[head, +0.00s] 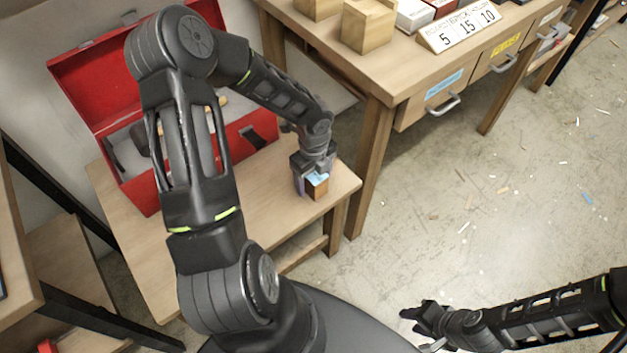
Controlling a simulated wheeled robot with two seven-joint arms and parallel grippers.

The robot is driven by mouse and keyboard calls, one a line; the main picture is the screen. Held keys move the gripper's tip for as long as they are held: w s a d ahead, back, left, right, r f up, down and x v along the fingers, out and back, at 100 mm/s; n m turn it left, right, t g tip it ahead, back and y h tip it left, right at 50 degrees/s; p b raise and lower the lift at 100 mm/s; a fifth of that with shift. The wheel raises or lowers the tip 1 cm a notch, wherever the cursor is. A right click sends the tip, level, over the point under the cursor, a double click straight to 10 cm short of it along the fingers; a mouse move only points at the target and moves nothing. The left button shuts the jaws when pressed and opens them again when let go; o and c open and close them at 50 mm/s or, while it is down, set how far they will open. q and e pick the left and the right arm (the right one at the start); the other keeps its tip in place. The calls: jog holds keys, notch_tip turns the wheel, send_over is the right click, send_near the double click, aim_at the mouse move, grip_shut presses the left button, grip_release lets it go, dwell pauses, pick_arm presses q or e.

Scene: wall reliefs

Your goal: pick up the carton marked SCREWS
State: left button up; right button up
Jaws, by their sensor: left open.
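A small brown carton (317,188) with a light blue patch on top stands near the right end of a low wooden bench. No marking on it is readable, so I cannot tell if it is the SCREWS carton. My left gripper (312,180) is right over the carton, pointing down, with its open fingers at the carton's sides. The fingers hide part of the carton, and I cannot tell if they touch it. My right gripper (408,314) is low at the right, over the floor and away from the bench. Its fingers are too small and dark to read.
A red toolbox (98,88) with its lid raised stands on the bench (268,218), left of the carton. A taller table (388,62) with wooden blocks, a number sign (462,28) and labelled drawers stands behind. The floor at right is open, with scattered scraps.

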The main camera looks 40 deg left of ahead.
pick_arm(q)
jog(key=shift+f, duration=0.15)
jog(key=shift+c, duration=0.2)
dwell(0.3)
grip_shut()
dwell(0.6)
